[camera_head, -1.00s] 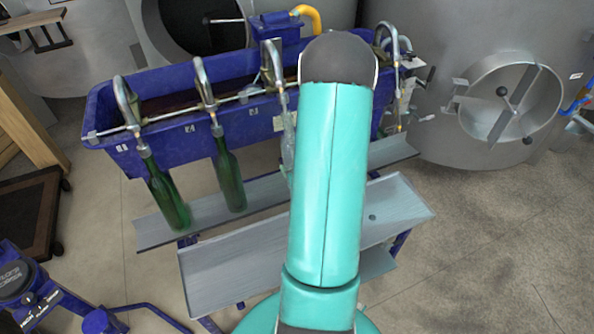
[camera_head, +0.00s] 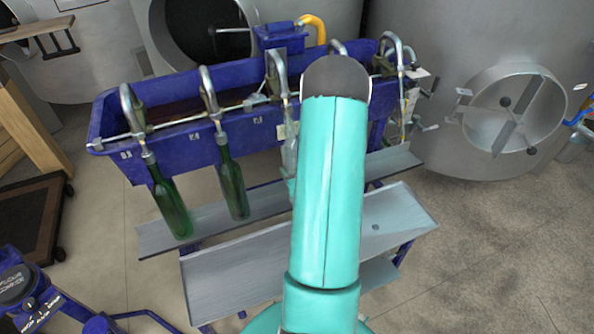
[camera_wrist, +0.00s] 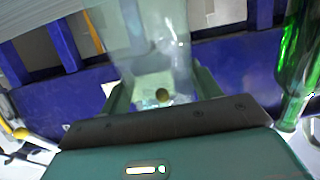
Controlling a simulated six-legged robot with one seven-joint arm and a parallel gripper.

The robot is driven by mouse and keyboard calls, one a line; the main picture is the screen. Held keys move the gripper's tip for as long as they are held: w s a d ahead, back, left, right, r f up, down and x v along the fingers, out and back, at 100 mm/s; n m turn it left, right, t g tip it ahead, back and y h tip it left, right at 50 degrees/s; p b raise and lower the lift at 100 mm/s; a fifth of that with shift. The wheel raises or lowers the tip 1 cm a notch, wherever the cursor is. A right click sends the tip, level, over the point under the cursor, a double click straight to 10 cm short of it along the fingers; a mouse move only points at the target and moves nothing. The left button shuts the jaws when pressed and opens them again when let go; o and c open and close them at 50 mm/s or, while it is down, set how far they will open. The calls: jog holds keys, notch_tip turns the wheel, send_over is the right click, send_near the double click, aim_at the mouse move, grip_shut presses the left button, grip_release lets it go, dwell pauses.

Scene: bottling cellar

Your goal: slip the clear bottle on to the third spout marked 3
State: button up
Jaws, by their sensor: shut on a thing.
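The clear bottle (camera_wrist: 148,35) is between the two fingers of my gripper (camera_wrist: 162,88) in the wrist view, and the fingers are closed on it. In the head view a strip of the clear bottle (camera_head: 289,152) shows at the left edge of my arm, below the third spout (camera_head: 276,75). Whether the bottle's neck is around the spout cannot be told.
Green bottles hang on the first spout (camera_head: 170,208) and second spout (camera_head: 232,188) from the left; one green bottle (camera_wrist: 298,60) is close beside my gripper. The blue trough (camera_head: 175,145) carries the spouts. A grey metal shelf (camera_head: 240,262) lies below. Open floor is at right.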

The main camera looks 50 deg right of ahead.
jog(key=shift+w+d+f+t+h, duration=0.2)
jog(key=shift+w+d+f+t, duration=0.2)
jog(key=shift+w, duration=0.3)
jog(key=shift+w+d+f+t+h, duration=0.2)
jog(key=shift+w+d+f+t, duration=0.15)
jog(key=shift+w, duration=0.35)
jog(key=shift+s+f, duration=0.1)
jog(key=shift+f, duration=0.95)
jog(key=o, duration=1.4)
jog(key=shift+f, duration=0.1)
jog(key=shift+c, duration=0.2)
jog(key=shift+s, duration=0.1)
jog(key=v, duration=1.3)
jog(key=shift+s+a, duration=0.2)
jog(key=shift+s, duration=0.05)
